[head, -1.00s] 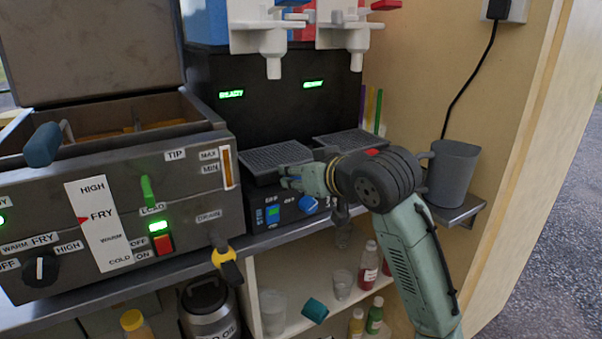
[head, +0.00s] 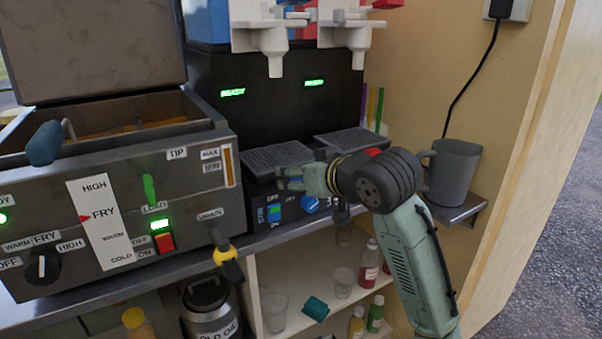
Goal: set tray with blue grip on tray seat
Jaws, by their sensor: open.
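Two dark mesh drip trays sit under the dispenser's spouts, a left one (head: 280,155) and a right one (head: 352,140). A blue round piece (head: 309,204) is on the dark front below them; I cannot tell whether it is a tray's grip or a knob. No tray shows a clear blue grip, and I cannot make out which part is the tray seat. My gripper (head: 284,179) is open, pointing left, just in front of and below the left mesh tray's front edge. Nothing shows between its fingers. My gripper and wrist hide part of the front under the right tray.
A fryer (head: 110,200) with a blue-handled basket stands left; its yellow-and-black drain lever (head: 226,258) sticks out. White spouts (head: 274,50) hang above the trays. A grey jug (head: 453,172) stands on a side shelf at right. Cups and bottles (head: 368,262) fill the shelf below.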

